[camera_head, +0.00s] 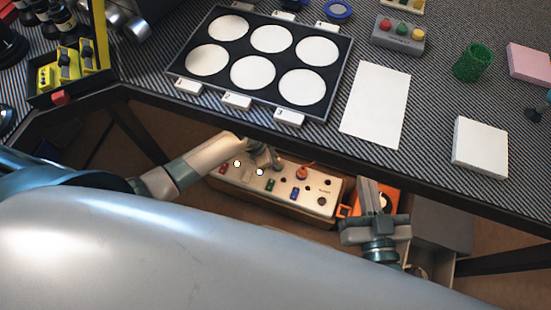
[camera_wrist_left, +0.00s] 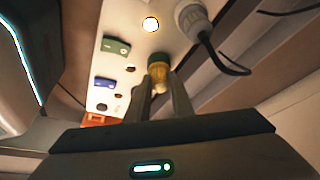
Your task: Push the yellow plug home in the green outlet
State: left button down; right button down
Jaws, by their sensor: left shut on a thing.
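In the left wrist view the yellow plug (camera_wrist_left: 159,78) sits between the fingertips of my left gripper (camera_wrist_left: 160,95), which is shut on it. How far the plug is from the panel I cannot tell. In the head view the green outlet (camera_head: 271,185) shows below my left gripper (camera_head: 270,160); the plug cannot be made out there. My right gripper (camera_head: 372,192) is right of the panel; its opening is unclear.
The panel (camera_head: 318,188) lies under the table edge and has a red outlet (camera_head: 223,169), a blue outlet (camera_head: 295,193) and bright round lights. An orange item (camera_head: 354,206) stands near my right gripper.

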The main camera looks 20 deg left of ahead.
pick_arm(q)
jog(key=c, duration=1.5)
grip_release()
jog(key=shift+p+v, duration=0.3)
jog(key=shift+v, duration=0.45)
jog(key=p+v, duration=0.4)
jog(key=v, duration=1.2)
jog(key=shift+p, duration=0.3)
